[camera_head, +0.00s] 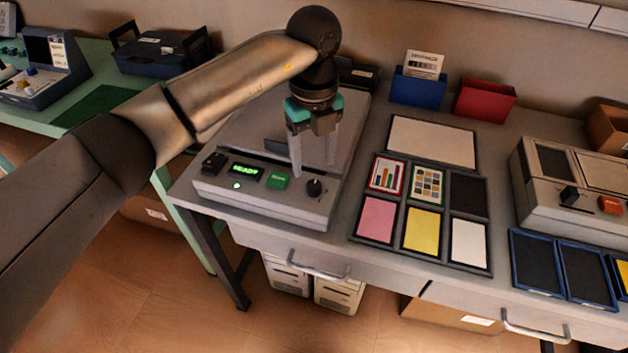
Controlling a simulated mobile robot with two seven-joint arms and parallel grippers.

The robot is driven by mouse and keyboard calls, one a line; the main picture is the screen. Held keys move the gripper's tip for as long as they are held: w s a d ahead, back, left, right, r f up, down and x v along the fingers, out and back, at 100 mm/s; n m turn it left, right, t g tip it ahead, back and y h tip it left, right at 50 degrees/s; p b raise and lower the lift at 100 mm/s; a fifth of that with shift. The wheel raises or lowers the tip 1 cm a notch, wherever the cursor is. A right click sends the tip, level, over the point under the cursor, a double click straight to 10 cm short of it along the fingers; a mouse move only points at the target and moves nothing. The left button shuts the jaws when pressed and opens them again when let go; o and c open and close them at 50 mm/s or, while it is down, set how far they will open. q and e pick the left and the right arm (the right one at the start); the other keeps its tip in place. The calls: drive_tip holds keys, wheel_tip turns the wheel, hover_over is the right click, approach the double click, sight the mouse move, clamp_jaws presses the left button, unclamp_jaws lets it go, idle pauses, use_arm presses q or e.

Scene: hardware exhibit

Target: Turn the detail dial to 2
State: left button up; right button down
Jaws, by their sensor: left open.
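The machine (262,214) stands on the grey table at the left. Its front panel has a lit green display (246,172), a green button (278,181), a dark switch (213,163) at the left and a round black dial (314,187) at the right. Any numbers around the dial are too small to read. My left gripper (313,170) is open and points down over the machine. Its two fingers are apart with nothing between them, just above and behind the dial. My right gripper is not in view.
A dark tray (356,239) with coloured cards lies right of the machine. Blue (418,90) and red (484,101) bins stand behind it. Another machine (573,200) stands at the far right. A green table (62,120) is at the left.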

sight(314, 185)
use_arm(q)
wheel_tip(314, 185, down, 5)
drive_tip(key=shift+r+b, duration=0.15)
drive_tip(key=shift+b, duration=0.2)
drive_tip(key=shift+f, duration=0.65)
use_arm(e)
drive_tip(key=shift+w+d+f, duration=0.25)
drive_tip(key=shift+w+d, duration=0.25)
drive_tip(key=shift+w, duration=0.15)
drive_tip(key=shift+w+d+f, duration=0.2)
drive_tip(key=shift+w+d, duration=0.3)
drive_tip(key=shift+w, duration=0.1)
use_arm(q)
drive_tip(key=shift+c, duration=0.4)
drive_tip(key=c, duration=0.6)
clamp_jaws()
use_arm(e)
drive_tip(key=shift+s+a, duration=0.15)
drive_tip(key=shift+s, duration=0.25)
